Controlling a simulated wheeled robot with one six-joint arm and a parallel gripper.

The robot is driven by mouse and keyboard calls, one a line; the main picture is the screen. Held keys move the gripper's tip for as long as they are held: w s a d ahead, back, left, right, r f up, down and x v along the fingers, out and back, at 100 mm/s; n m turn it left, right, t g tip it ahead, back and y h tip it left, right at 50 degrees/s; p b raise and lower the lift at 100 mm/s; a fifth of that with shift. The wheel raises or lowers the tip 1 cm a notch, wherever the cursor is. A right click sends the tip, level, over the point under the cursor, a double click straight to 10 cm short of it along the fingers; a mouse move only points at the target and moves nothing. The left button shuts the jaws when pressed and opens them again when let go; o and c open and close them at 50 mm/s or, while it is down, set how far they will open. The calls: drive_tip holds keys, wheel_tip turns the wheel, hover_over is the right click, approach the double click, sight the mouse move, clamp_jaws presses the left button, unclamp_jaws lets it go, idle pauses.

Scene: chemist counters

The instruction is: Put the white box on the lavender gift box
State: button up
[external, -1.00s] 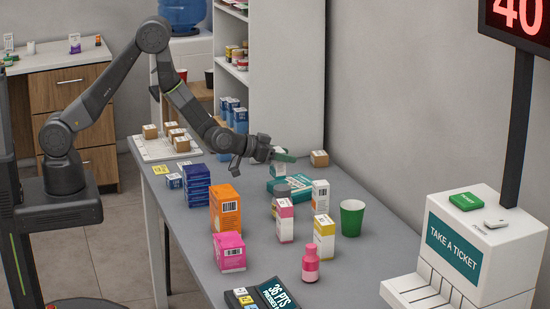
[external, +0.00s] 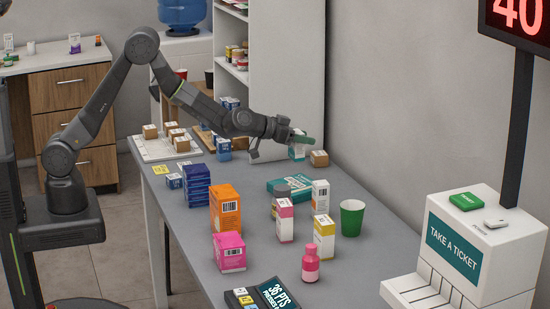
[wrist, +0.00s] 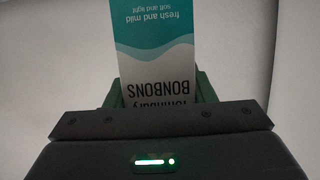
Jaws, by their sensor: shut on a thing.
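A white box with teal waves and the word BONBONS (wrist: 155,60) stands between the green fingers of my gripper (wrist: 160,95) in the wrist view. My gripper is shut on it. In the external view my gripper (external: 302,140) is at the back right of the grey counter, and the white box (external: 297,153) shows partly below the fingers. It seems to be held just above the counter, but the gap is hard to judge. I cannot make out a lavender gift box in either view.
A small brown box (external: 319,158) is close to the right of the held box. A flat teal box (external: 283,184), a white carton (external: 320,196), an orange box (external: 225,209) and a green cup (external: 352,217) stand nearer the front. A white shelf (external: 285,70) rises behind.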

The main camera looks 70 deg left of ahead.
drive_tip(key=shift+f, duration=4.2)
drive_tip(key=o, duration=1)
drive_tip(key=shift+o, duration=0.2)
drive_tip(key=shift+r, duration=0.25)
drive_tip(key=b+v, duration=0.1)
drive_tip(key=v, duration=1.1)
drive_tip(key=shift+o, duration=0.2)
drive_tip(key=shift+f, duration=0.1)
